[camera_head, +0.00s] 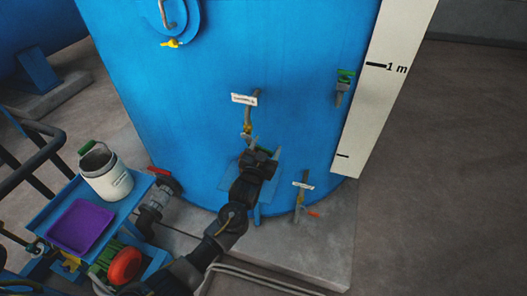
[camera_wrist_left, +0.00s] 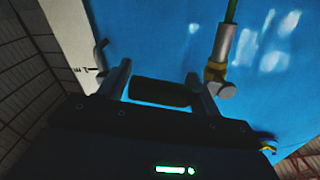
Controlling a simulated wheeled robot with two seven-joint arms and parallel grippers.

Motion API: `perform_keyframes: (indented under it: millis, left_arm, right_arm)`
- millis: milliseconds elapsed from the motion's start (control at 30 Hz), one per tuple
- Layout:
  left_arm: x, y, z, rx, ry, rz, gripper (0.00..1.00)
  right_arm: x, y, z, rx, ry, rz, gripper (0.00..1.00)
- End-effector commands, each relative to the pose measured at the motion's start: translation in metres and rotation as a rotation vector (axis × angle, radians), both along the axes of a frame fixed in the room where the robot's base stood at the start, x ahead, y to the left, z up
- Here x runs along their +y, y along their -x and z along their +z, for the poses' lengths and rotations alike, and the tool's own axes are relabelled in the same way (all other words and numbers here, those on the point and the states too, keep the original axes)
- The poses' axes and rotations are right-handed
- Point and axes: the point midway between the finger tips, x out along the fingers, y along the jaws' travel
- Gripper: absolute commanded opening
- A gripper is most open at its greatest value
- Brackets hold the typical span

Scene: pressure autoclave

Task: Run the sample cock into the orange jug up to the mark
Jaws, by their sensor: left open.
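A pipe cock with a yellow fitting (camera_head: 247,128) hangs on the blue tank under a white label too small to read. It seems to show in the left wrist view as a grey pipe with a yellow collar (camera_wrist_left: 215,72). My left gripper (camera_head: 263,152) is open just below this cock, close to the tank. In the left wrist view a dark cylindrical piece (camera_wrist_left: 160,92) lies between my open fingers; I cannot tell whether they touch it. No orange jug is clearly visible. My right gripper is out of view.
A blue trolley carries a pale labelled pail (camera_head: 107,180) and a purple tray (camera_head: 80,226). Other cocks have a green handle (camera_head: 346,75) and an orange lever (camera_head: 313,212). A red-handled valve (camera_head: 158,172) juts at left. A blue bracket (camera_head: 233,183) sits beside my wrist.

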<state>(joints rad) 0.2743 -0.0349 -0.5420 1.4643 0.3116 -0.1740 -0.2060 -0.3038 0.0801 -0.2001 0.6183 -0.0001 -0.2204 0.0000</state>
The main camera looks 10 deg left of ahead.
Motion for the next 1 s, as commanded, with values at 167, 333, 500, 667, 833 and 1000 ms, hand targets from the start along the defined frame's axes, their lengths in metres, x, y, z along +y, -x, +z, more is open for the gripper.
perform_keyframes:
  millis: [167, 333, 500, 667, 833, 1000]
  left_arm:
    - [0.004, 0.02, -0.003, 0.0, 0.0, -0.001, 0.64]
    - [0.012, 0.054, -0.004, 0.001, 0.001, -0.001, 0.64]
    - [0.018, 0.083, -0.003, 0.001, 0.001, -0.002, 0.64]
    - [0.022, 0.099, -0.002, 0.001, -0.001, -0.001, 0.64]
    - [0.023, 0.104, 0.0, 0.0, 0.0, -0.001, 0.64]
    - [0.023, 0.104, 0.0, 0.001, -0.001, -0.001, 0.64]
  right_arm:
    - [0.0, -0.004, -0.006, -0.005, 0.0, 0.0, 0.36]
    - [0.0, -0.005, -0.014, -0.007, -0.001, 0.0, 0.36]
    - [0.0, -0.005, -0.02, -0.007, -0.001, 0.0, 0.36]
    - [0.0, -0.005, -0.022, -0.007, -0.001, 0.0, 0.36]
    - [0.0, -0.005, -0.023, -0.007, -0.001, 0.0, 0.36]
    - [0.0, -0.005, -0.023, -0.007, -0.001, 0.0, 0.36]
